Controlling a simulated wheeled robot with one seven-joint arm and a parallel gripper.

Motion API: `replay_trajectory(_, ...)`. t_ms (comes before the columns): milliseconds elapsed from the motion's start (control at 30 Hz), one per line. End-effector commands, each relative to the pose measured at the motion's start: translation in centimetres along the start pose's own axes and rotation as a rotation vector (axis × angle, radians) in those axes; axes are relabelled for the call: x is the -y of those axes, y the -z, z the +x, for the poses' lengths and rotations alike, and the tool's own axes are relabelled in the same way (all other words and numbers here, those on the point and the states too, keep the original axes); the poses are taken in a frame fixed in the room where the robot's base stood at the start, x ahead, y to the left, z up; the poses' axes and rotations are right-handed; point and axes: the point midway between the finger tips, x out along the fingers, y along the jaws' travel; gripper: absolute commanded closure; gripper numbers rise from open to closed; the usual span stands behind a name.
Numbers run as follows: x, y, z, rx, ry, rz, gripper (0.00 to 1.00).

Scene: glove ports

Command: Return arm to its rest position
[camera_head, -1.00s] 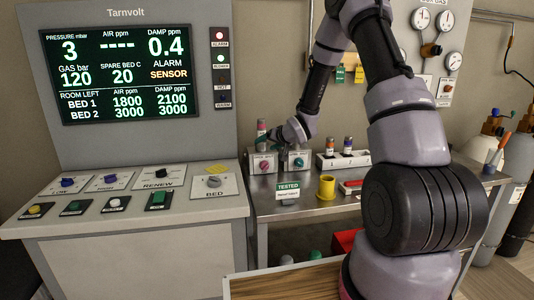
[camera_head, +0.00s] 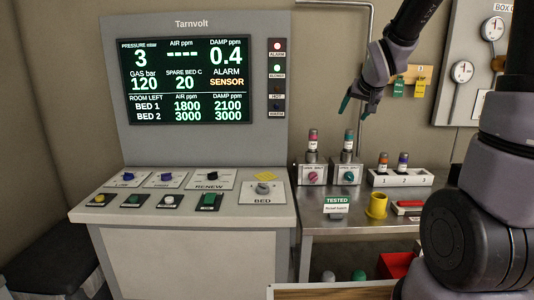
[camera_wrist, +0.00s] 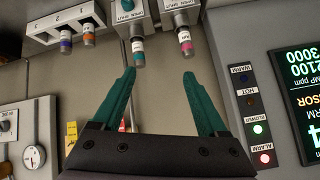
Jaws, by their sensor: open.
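My gripper (camera_head: 357,103) is raised above the steel bench, in front of the wall and to the right of the Tarnvolt panel. Its two green fingers show spread apart in the wrist view (camera_wrist: 160,95), with nothing between them. Below it in the head view are two small boxes with knobs, one red (camera_head: 313,174) and one teal (camera_head: 347,174). Each has a capped vial standing at its top. My gripper is apart from both. In the wrist view, which is upside down, the vials (camera_wrist: 138,52) (camera_wrist: 184,42) lie beyond the fingertips.
The Tarnvolt console (camera_head: 185,221) with its lit screen (camera_head: 188,79) stands left. A white numbered rack (camera_head: 400,178) with two vials, a yellow cup (camera_head: 377,205) and a TESTED sign (camera_head: 336,204) are on the bench (camera_head: 350,225). Gauges (camera_head: 462,72) hang on the right wall.

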Motion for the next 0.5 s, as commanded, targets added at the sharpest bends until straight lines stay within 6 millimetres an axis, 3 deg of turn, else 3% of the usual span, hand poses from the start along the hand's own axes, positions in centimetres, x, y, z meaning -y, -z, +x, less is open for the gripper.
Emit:
replay_trajectory(33, -0.2, -0.1, -2.8, 0.003, -0.011, 0.011, 0.24)
replay_trajectory(167, -0.9, -2.0, -8.9, 0.049, -0.032, 0.042, 0.24)
replay_trajectory(300, -1.4, -5.2, -15.1, 0.109, -0.020, 0.079, 0.24)
replay_trajectory(500, -1.3, -10.0, -21.4, 0.190, 0.037, 0.116, 0.24)
